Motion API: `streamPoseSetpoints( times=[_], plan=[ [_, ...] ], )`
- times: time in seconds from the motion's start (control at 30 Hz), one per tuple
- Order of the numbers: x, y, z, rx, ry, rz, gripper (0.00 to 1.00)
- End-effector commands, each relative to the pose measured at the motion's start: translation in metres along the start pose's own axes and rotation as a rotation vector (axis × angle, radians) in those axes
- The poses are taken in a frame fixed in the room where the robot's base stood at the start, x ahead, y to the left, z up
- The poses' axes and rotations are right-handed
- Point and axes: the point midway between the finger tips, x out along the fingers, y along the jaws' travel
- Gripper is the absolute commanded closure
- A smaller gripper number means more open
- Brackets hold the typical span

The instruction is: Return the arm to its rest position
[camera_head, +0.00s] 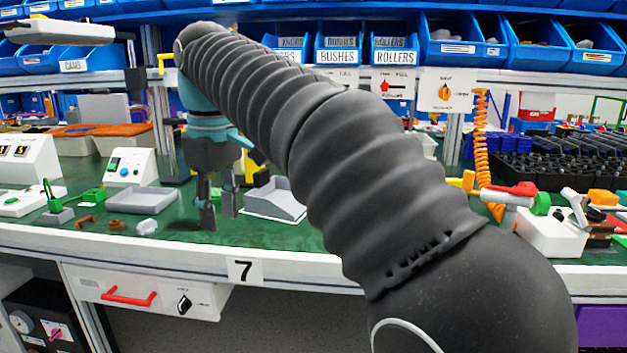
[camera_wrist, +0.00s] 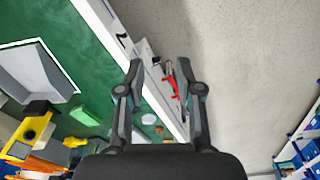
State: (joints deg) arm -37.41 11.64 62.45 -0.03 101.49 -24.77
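My gripper (camera_head: 218,222) points down over the green workbench (camera_head: 303,238), left of centre in the head view. Its two fingers are apart with nothing between them. In the wrist view my gripper (camera_wrist: 159,68) also shows open fingers, with the bench edge and the grey floor beyond them. My dark ribbed arm crosses the head view and hides the middle of the bench. A black rotary switch (camera_head: 184,304) sits on a white box (camera_head: 207,297) below the bench front, at the lower left. Its exact setting is too small to read.
A red handle (camera_head: 129,297) is left of the switch. Grey trays (camera_head: 141,200) and small parts lie on the bench around my gripper. Blue bins (camera_head: 449,42) line the shelf above. An orange-knobbed panel (camera_head: 447,90) hangs below it. The space before the bench looks clear.

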Motion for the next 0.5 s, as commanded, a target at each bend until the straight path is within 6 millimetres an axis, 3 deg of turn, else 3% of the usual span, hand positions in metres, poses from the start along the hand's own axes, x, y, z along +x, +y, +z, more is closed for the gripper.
streamPoseSetpoints(
  times=[0.27,0.5],
  plan=[
    [0.045,0.006,-0.012,0.099,0.031,0.012,0.65],
    [0.078,0.012,0.006,0.210,0.070,0.028,0.65]
  ],
)
